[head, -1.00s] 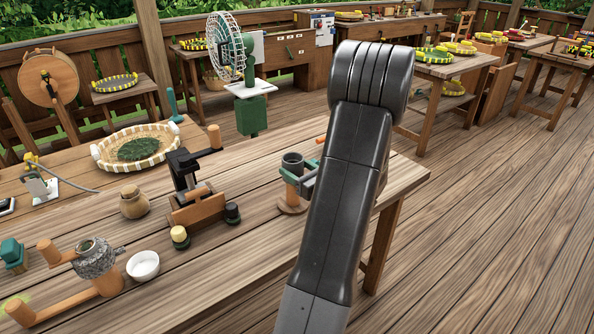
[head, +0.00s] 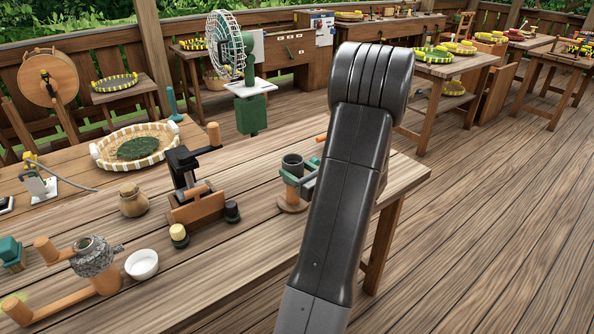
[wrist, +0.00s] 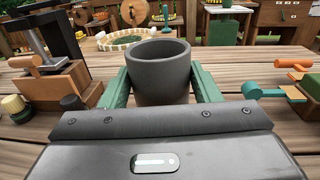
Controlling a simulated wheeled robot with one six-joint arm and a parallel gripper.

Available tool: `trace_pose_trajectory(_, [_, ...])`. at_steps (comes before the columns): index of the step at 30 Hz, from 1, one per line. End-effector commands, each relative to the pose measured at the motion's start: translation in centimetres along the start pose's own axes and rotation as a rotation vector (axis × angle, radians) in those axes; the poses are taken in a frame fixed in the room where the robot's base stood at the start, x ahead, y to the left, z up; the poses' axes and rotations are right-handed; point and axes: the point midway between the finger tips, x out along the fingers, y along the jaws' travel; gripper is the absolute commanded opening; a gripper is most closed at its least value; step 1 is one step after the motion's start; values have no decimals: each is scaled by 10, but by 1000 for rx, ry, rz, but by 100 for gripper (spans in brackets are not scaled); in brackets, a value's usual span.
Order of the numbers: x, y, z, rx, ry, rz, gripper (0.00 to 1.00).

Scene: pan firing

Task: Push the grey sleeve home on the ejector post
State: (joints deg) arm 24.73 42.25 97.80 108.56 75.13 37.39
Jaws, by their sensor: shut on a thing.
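The grey sleeve (wrist: 160,68) stands upright, open end up, between the two green fingers of my gripper (wrist: 161,86) in the wrist view. The fingers are shut on its sides. In the head view the sleeve (head: 292,161) shows its dark open top, with a green finger across it, above a round wooden base (head: 291,206) on the bench. The ejector post is not visible; the sleeve and fingers hide what is inside and below. I cannot tell how far down the sleeve sits. My arm hides part of the gripper in the head view.
A woven tray (head: 138,148), a white bowl (head: 142,264) and a stone mill (head: 94,256) are further left. Bare bench lies in front.

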Motion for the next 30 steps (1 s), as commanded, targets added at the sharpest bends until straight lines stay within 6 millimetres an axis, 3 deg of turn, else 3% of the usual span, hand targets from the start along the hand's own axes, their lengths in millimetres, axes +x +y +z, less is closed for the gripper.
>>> trace_pose_trajectory(30, [0, 0, -26, 0, -1, 0, 23])
